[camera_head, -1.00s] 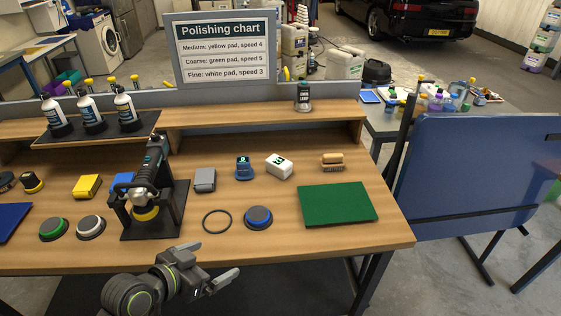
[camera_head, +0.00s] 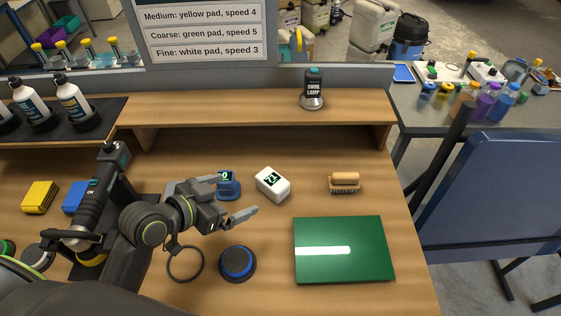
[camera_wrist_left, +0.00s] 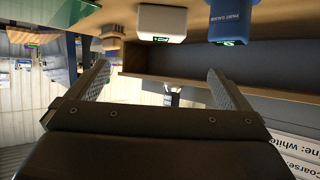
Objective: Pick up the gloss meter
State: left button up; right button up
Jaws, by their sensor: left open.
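The gloss meter appears to be the white block-shaped device with a small dark display (camera_head: 272,185), resting on the wooden bench. It also shows at the top of the left wrist view (camera_wrist_left: 161,20), where the picture is upside down. My left gripper (camera_head: 239,196) is open and empty above the bench, just left of the white device and not touching it. Its two fingers (camera_wrist_left: 160,85) are spread apart in the wrist view. The blue paint gauge (camera_head: 229,188) sits left of the white device, partly hidden behind my gripper. My right gripper is not in view.
A wooden brush (camera_head: 344,182) and a green panel (camera_head: 345,268) lie to the right. A blue-topped round pad (camera_head: 237,262) and a dark ring (camera_head: 186,264) lie nearer. A polisher (camera_head: 103,190) stands left. A shelf with a swirl lamp (camera_head: 313,90) runs behind.

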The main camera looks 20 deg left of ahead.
aim_at(277, 179)
pick_arm(q)
jog(key=p+x, duration=0.1)
jog(key=x, duration=0.9)
jog(key=shift+w+d+p, duration=0.2)
jog(key=shift+w+p, duration=0.1)
jog(key=shift+w+d+f, duration=0.25)
jog(key=shift+w+f, duration=0.05)
jog(key=shift+w, duration=0.1)
jog(key=shift+w+d+f+p, duration=0.25)
jog(key=shift+w+f+p, duration=0.15)
jog(key=shift+w, duration=0.15)
jog(key=shift+p+x, duration=0.35)
jog(key=shift+x, duration=1.65)
jog(key=shift+a+f, duration=0.15)
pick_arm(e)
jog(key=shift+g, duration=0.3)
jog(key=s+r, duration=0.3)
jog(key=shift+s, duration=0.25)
